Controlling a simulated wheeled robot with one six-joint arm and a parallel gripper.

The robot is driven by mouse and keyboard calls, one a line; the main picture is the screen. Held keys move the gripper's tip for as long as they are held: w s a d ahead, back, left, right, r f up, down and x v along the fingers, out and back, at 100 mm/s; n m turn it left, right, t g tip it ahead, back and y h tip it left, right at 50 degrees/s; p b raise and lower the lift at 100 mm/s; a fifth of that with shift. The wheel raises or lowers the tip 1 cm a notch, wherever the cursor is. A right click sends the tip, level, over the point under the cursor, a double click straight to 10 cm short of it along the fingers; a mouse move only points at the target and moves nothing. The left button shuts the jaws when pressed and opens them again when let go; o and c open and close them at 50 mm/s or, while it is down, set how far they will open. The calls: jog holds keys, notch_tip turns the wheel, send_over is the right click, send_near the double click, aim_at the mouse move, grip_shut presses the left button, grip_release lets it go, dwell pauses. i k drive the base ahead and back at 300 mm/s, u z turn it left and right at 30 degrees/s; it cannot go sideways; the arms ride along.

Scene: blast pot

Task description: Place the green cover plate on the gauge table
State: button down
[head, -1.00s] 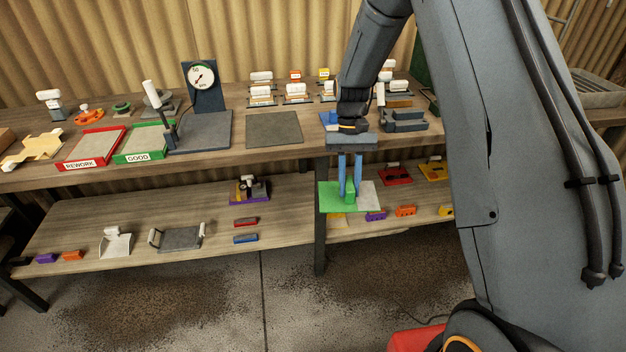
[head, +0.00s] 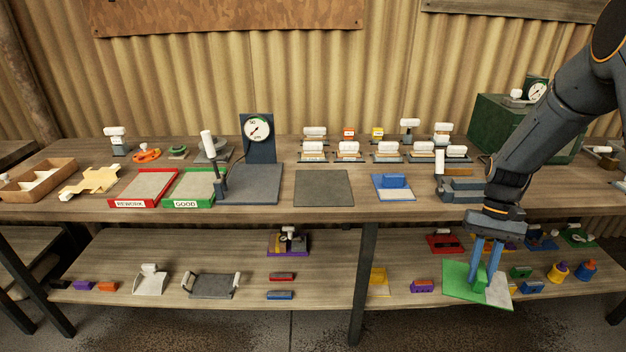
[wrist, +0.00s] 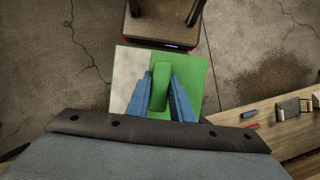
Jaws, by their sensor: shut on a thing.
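The green cover plate (head: 460,282) is a flat square, green with a pale strip along one side and a raised green block in the middle. My gripper (head: 486,280) is shut on that block with its blue fingers, and the plate hangs in front of the lower shelf. In the wrist view the block (wrist: 160,88) sits between the two fingers (wrist: 161,100), with the plate (wrist: 192,66) spread around it over the floor. The gauge table (head: 254,186) is a dark grey slab with an upright dial gauge (head: 257,129) behind it, left of my gripper on the bench top.
Left of the gauge table are the green GOOD tray (head: 186,204) and red REWORK tray (head: 127,203). Right of it are a bare dark mat (head: 323,188) and a blue plate (head: 393,194). Handled blocks stand behind. The lower shelf (head: 210,250) holds small parts.

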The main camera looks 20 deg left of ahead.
aim_at(256, 186)
jog(key=z, duration=2.45)
jog(key=k, duration=2.1)
jog(key=u, duration=2.2)
jog(key=i, duration=0.15)
jog(key=z, duration=0.1)
